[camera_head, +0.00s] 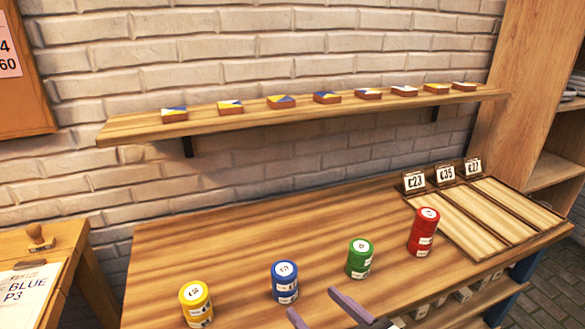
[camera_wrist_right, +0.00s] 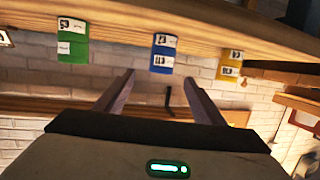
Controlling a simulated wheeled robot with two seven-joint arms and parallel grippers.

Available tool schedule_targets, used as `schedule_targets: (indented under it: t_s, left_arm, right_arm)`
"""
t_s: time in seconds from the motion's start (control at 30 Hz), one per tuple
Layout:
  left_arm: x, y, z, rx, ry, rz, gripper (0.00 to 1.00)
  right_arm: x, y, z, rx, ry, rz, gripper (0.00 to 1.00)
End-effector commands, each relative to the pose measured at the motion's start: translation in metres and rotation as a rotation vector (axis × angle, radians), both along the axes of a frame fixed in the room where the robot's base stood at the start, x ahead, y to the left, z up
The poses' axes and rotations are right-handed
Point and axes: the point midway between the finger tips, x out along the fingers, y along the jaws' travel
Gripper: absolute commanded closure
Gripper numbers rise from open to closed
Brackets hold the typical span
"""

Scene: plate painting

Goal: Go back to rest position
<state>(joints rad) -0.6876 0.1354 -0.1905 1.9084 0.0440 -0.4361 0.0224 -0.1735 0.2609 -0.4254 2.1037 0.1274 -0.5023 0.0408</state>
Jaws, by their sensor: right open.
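My right gripper (camera_head: 318,305) shows at the bottom edge of the head view, in front of the table's near side. Its two fingers are apart with nothing between them. In the right wrist view the open fingers (camera_wrist_right: 160,80) point toward the table edge, with the stacks beyond. My left gripper is in neither view.
A wall shelf (camera_head: 240,121) holds several small painted tiles. A tray (camera_head: 480,222) with price cards (camera_head: 445,174) lies at the table's right end. A side table with a paper (camera_head: 28,290) and stamp (camera_head: 38,238) stands left. A wooden cabinet (camera_head: 535,80) stands right. The table's middle is clear.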

Motion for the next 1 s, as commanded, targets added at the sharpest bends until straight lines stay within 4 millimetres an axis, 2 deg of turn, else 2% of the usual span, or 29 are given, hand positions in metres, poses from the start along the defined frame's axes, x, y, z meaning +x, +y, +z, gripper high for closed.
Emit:
schedule_targets:
  t_s: [0.07,0.2,0.4,0.6,0.83,0.87,1.0]
  left_arm:
    - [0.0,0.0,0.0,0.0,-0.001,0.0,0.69]
    - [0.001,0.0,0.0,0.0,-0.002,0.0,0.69]
    - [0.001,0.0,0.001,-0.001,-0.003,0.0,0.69]
    - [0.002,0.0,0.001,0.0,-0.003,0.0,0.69]
    - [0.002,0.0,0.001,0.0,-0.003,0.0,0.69]
    - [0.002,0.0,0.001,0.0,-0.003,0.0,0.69]
    - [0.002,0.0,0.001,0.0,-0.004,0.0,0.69]
  right_arm:
    - [-0.011,-0.013,-0.016,-0.033,0.081,-0.03,0.37]
    - [-0.052,-0.052,-0.058,-0.133,0.315,-0.113,0.37]
    - [-0.113,-0.099,-0.095,-0.239,0.584,-0.202,0.37]
    - [-0.165,-0.131,-0.112,-0.304,0.774,-0.262,0.37]
    - [-0.221,-0.159,-0.119,-0.362,0.96,-0.316,0.37]
    - [-0.222,-0.159,-0.122,-0.363,0.966,-0.317,0.37]
    - [-0.207,-0.151,-0.14,-0.338,0.911,-0.305,0.37]
